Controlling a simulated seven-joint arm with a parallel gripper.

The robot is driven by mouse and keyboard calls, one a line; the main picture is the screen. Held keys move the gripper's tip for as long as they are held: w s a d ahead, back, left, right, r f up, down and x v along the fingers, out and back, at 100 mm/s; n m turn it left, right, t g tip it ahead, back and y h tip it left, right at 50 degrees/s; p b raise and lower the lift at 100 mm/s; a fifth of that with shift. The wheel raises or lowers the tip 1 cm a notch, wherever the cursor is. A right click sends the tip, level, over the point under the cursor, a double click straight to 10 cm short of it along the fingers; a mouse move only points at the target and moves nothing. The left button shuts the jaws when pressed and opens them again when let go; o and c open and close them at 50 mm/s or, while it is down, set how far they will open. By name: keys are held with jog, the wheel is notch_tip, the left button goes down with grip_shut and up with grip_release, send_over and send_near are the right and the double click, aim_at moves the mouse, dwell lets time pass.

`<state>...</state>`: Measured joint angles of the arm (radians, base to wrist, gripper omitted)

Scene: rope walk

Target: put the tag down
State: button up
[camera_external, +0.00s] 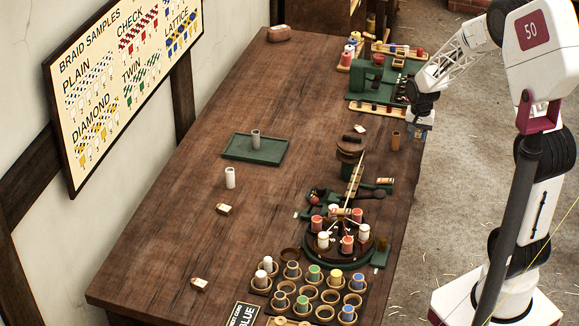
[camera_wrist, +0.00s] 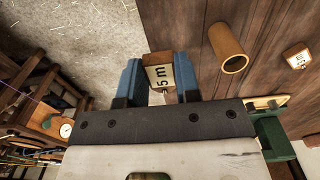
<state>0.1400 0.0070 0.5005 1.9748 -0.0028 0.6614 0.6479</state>
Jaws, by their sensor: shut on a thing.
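My gripper (camera_external: 420,122) hangs at the table's right edge in the external view, beside a brown tube (camera_external: 396,140). In the wrist view its two blue fingers (camera_wrist: 160,85) are shut on a small tag (camera_wrist: 160,72) with a pale face marked "5 m" and a brown top. The held tag cannot be made out in the external view. It is over the border between the wooden table (camera_wrist: 190,25) and the floor (camera_wrist: 75,40). I cannot tell how high it is held.
The brown tube stands close by in the wrist view (camera_wrist: 228,48), with another small tag (camera_wrist: 297,57) beyond it. A green machine (camera_external: 375,82) stands behind.

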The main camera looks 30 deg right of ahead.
jog(key=shift+f, duration=0.65)
jog(key=w, duration=0.5)
jog(key=w+d+f, duration=0.1)
jog(key=w, duration=0.4)
jog(key=w+d, duration=0.1)
jog(key=w, duration=0.5)
jog(key=shift+d+f, duration=0.1)
jog(key=shift+f, duration=0.15)
jog(key=shift+f, duration=1.75)
jog(key=shift+f, duration=0.2)
jog(key=o, duration=0.9)
